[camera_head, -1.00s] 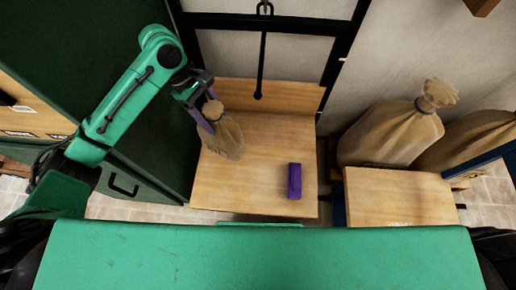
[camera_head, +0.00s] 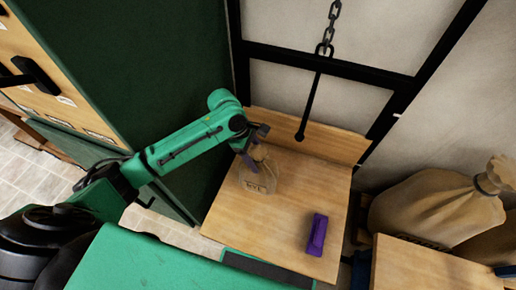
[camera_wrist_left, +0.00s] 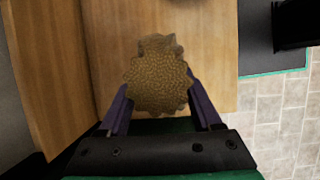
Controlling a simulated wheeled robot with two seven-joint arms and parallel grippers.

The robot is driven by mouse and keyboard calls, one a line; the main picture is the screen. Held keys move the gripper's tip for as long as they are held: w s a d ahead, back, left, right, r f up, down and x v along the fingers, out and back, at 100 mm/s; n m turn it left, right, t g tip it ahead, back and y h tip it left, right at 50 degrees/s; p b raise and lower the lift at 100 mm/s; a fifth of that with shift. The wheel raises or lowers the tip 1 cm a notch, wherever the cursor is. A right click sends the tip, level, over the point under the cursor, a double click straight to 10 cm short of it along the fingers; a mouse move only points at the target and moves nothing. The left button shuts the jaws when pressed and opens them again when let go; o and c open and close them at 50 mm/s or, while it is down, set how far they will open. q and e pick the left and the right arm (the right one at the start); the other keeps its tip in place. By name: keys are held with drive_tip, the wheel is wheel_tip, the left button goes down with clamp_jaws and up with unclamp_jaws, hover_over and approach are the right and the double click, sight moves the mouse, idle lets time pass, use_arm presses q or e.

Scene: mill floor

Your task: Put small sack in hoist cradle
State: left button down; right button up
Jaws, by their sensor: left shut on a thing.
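The small sack (camera_head: 258,176) is tan cloth with dark lettering on its front. My left gripper (camera_head: 253,146) is shut on its gathered neck. In the left wrist view the sack's ruffled top (camera_wrist_left: 160,75) fills the space between the two purple fingers. The sack is upright over the left part of a wooden platform with a raised back board, which looks like the hoist cradle (camera_head: 285,225). I cannot tell whether the sack's bottom touches the wood.
Large sacks (camera_head: 432,205) stand at the right beside another wooden top (camera_head: 440,268). A green cabinet (camera_head: 150,70) closes off the left.

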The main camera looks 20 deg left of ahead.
sight(264, 183)
use_arm(q)
wheel_tip(264, 183, down, 6)
drive_tip(key=b, duration=0.1)
drive_tip(key=shift+f, duration=0.15)
drive_tip(key=shift+c, duration=0.3)
unclamp_jaws()
drive_tip(key=shift+f, duration=0.1)
